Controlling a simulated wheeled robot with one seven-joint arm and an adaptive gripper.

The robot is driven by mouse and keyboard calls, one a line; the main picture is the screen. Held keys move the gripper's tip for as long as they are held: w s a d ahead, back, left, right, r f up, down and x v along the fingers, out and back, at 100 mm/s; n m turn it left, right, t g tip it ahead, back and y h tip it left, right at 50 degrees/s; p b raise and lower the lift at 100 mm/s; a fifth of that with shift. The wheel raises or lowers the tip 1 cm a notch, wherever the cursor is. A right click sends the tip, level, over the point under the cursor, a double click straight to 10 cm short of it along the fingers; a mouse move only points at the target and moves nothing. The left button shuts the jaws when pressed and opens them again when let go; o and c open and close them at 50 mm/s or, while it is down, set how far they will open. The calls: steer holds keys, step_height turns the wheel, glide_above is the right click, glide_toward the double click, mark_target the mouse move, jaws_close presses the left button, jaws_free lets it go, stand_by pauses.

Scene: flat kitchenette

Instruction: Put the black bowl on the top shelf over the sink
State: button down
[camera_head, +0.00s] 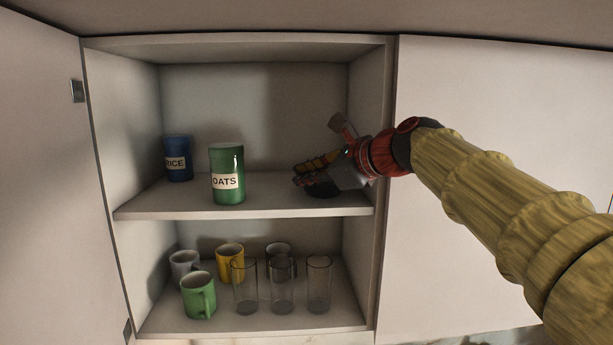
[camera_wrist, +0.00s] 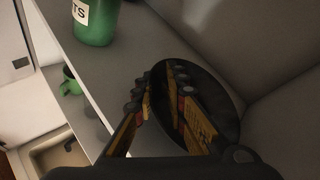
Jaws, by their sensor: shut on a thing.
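The black bowl (camera_head: 322,190) is inside the open wall cabinet at the right part of the top shelf (camera_head: 270,207), low over the board. I cannot tell whether its base touches the board. My gripper (camera_head: 302,177) reaches in from the right and is shut on the bowl, partly hiding it in the head view. In the wrist view the bowl (camera_wrist: 218,97) shows as a dark round shape, with my gripper's fingers (camera_wrist: 165,88) at its near side. The sink (camera_wrist: 60,155) shows below the cabinet in the wrist view.
A green oats canister (camera_head: 227,165) and a blue rice canister (camera_head: 178,150) stand left on the top shelf. Several mugs and glasses (camera_head: 282,288) fill the lower shelf. The cabinet's right wall (camera_head: 367,120) is close to my gripper; shelf room lies between oats and bowl.

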steer(key=c, duration=1.9)
jaws_free()
steer(key=shift+f, duration=0.1)
steer(key=shift+o, duration=0.5)
steer(key=shift+r, duration=0.2)
steer(key=b+v, duration=0.3)
steer(key=v, duration=0.9)
steer(key=s+d+f+n+g+h, duration=0.1)
steer(key=s+f+n, duration=0.6)
steer(key=f, duration=0.7)
steer(key=s+d+f+n+g+h, duration=0.2)
steer(key=s+d+f+n+h, duration=0.1)
steer(key=s+f+n, duration=0.5)
steer(key=s+d+f+n+g+h, duration=0.2)
steer(key=s+f+n, duration=0.5)
steer(key=f, duration=1.4)
steer(key=s+d+h, duration=0.1)
steer(key=s+h, duration=0.1)
steer(key=s, duration=0.3)
steer(key=shift+n, duration=0.4)
